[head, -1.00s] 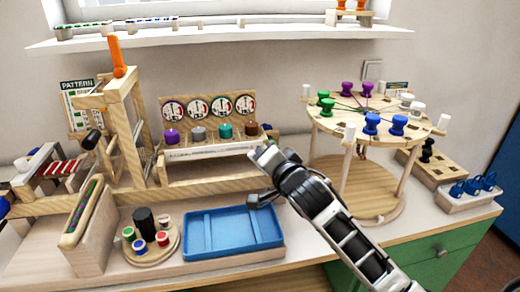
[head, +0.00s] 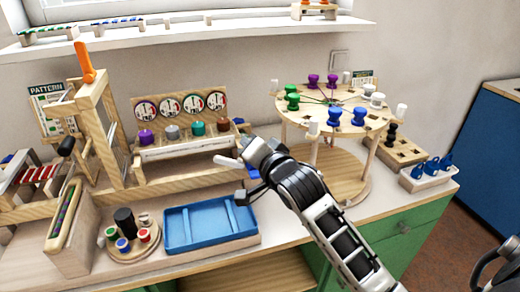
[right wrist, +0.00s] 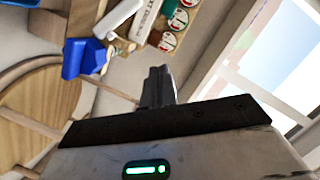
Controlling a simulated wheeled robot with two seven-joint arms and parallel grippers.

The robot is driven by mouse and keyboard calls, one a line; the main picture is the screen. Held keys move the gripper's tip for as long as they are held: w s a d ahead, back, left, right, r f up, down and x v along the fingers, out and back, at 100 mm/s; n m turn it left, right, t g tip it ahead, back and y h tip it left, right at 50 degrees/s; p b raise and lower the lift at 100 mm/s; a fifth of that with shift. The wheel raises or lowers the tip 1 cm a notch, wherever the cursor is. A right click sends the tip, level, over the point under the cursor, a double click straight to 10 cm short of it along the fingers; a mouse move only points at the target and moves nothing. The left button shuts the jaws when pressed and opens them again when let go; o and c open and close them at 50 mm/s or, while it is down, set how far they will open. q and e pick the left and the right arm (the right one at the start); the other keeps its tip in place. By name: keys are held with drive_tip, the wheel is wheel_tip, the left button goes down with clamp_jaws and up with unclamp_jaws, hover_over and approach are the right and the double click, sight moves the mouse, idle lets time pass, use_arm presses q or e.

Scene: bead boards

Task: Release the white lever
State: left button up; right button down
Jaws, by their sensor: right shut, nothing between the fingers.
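The white lever (head: 228,161) sticks out to the left from beside my right gripper (head: 254,150), in front of the gauge rack (head: 190,152). In the right wrist view a white bar, likely this lever (right wrist: 120,18), shows at the upper left, near a blue part. My right gripper also shows in the right wrist view (right wrist: 157,85); its dark fingers are shut together and empty. There the fingers look apart from the white bar. The lever's right end is hidden behind the gripper in the head view. My left gripper is not in view.
A blue tray (head: 212,245) lies in front of the rack. A round table of coloured pegs (head: 335,103) stands right of my gripper. A wooden frame with an orange lever (head: 85,62) stands at left. A stand of small spools (head: 127,236) is near the tray.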

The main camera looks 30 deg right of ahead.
drive_tip(key=s, duration=0.2)
drive_tip(key=s+r, duration=0.1)
drive_tip(key=s, duration=0.1)
drive_tip(key=shift+s+a, duration=0.2)
drive_tip(key=shift+s, duration=0.15)
drive_tip(key=s+a+f+n+g+y, duration=0.1)
drive_tip(key=s+a+f+n+g, duration=0.1)
drive_tip(key=s+f, duration=0.4)
drive_tip(key=s+a+f+n+g+y, duration=0.1)
drive_tip(key=s+a+f+n, duration=0.3)
drive_tip(key=f, duration=0.9)
drive_tip(key=s+a+f+n+g+y, duration=0.1)
drive_tip(key=s+a+f+n+g, duration=0.2)
drive_tip(key=s+f+n, duration=0.4)
wheel_tip(320, 180, down, 3)
drive_tip(key=shift+s+a+r, duration=0.1)
drive_tip(key=shift+s+a, duration=0.45)
drive_tip(key=shift+s, duration=0.3)
